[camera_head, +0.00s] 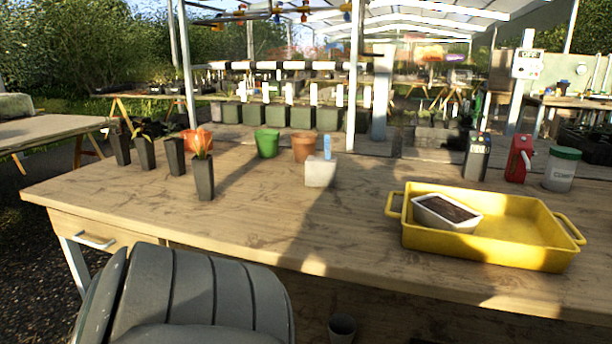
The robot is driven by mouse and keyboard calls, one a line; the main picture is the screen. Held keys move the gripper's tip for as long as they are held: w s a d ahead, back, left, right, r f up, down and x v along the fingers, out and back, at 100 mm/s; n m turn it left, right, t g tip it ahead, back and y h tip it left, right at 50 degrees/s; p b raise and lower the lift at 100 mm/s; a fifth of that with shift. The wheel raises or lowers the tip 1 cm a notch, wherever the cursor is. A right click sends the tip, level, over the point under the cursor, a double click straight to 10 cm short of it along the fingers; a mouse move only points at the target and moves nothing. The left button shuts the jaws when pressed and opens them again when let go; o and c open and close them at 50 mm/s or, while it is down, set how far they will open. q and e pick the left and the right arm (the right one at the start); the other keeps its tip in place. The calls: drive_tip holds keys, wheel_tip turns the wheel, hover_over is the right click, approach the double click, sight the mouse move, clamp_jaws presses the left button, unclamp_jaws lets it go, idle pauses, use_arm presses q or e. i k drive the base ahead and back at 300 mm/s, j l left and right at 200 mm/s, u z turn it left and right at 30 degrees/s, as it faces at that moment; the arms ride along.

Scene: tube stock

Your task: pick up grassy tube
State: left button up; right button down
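Several tall dark plant tubes stand upright in a slanting row on the left of the wooden table (285,225). The nearest tube (204,178) holds a plant with upright, narrow, strap-like leaves (200,147), green with an orange tint; it looks the most grass-like. Behind it to the left stand a tube with little visible foliage (175,157), a tube with small green leaves (146,155) and a farthest-left tube (121,150) with thin dark foliage. The far plants are too small to tell exactly. Neither of my grippers is in view.
An orange-red object (196,140) sits behind the tubes. A green pot (267,144), a terracotta pot (304,147) and a pale block-like holder (321,173) stand mid-table. A yellow tray (530,240) with a white container (425,212) is at right. The table's front middle is clear.

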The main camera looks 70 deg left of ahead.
sight(203, 168)
drive_tip(key=i+j+u, duration=0.25)
drive_tip(key=i+u, duration=0.2)
drive_tip(key=i, duration=0.2)
drive_tip(key=u, duration=2.75)
drive_tip(key=z, duration=0.6)
drive_tip(key=j+z, duration=0.6)
drive_tip(key=z, duration=0.2)
drive_tip(key=k+j+z, duration=0.15)
drive_tip(key=z, duration=0.25)
drive_tip(key=k+j+z, duration=0.3)
drive_tip(key=j, duration=0.2)
drive_tip(key=k+j+z, duration=0.45)
drive_tip(key=k+j, duration=0.75)
